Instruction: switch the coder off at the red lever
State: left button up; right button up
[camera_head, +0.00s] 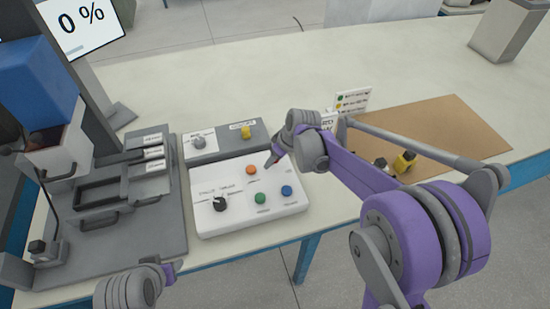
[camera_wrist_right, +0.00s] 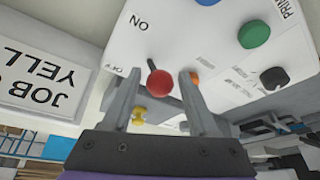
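The red lever's round knob (camera_wrist_right: 160,84) shows in the right wrist view, its stem running back to the white control box. The labels ON and OFF are printed near it. My right gripper (camera_wrist_right: 163,76) is open, with one finger on each side of the knob; I cannot tell whether they touch it. In the head view this gripper (camera_head: 272,161) is over the right part of the white control box (camera_head: 215,175) and mostly hides the lever. My left gripper (camera_head: 170,271) is low at the bottom edge, and its opening cannot be made out.
The box carries an orange button (camera_head: 251,170), a green button (camera_head: 260,198), a blue button (camera_head: 286,190) and a black dial (camera_head: 220,204). A grey box with a yellow knob (camera_head: 246,132) stands behind. A grey machine is at left, its screen (camera_head: 80,22) reading 0 %. A brown mat (camera_head: 450,125) lies right.

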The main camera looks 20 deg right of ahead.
grip_shut()
dwell(1.2)
